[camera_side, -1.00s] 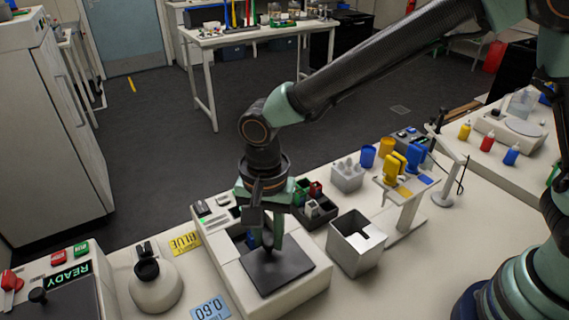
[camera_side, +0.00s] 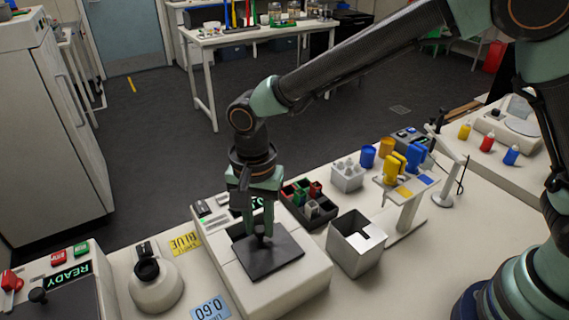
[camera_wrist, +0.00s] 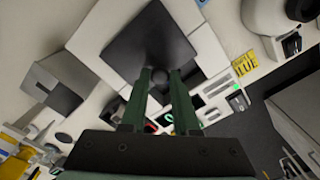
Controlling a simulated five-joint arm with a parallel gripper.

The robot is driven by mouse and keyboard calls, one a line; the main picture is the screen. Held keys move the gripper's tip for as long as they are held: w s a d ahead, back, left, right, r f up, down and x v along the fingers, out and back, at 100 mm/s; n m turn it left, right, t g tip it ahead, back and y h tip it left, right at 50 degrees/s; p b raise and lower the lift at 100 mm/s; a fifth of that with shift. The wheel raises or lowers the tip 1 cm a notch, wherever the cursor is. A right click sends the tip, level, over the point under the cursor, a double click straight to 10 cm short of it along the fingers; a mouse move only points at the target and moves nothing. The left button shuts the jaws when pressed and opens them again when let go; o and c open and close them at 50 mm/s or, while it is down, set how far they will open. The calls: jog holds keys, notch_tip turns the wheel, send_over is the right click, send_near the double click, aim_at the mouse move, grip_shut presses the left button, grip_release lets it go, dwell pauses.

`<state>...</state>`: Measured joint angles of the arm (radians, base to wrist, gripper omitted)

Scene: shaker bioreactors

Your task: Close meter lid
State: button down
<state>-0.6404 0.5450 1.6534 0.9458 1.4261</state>
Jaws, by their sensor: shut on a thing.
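The meter (camera_side: 305,285) is a white box on the bench with a small display and buttons at its back. Its lid (camera_side: 272,263) is a dark square plate lying over the meter's top; it fills the upper middle of the wrist view (camera_wrist: 140,40). My gripper (camera_side: 263,238) points down at the lid's back part. In the wrist view its fingers (camera_wrist: 160,78) are closed around the lid's round dark knob (camera_wrist: 160,76). A dark strip of the opening shows beside the lid's back edge. I cannot tell whether the lid sits flush.
An open metal box (camera_side: 352,262) stands close right of the meter. A dark rack of coloured pieces (camera_side: 310,205) is behind it. A white stand with yellow and blue pieces (camera_side: 405,205) is further right. A white round device (camera_side: 157,288) and label cards (camera_side: 185,242) are at left.

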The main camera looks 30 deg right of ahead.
jog(key=shift+w+r, duration=0.1)
jog(key=shift+w, duration=2.95)
jog(key=c, duration=0.7)
grip_release()
jog(key=shift+o, duration=0.2)
jog(key=shift+s, duration=0.1)
notch_tip(320, 180, up, 12)
jog(key=shift+d, duration=0.1)
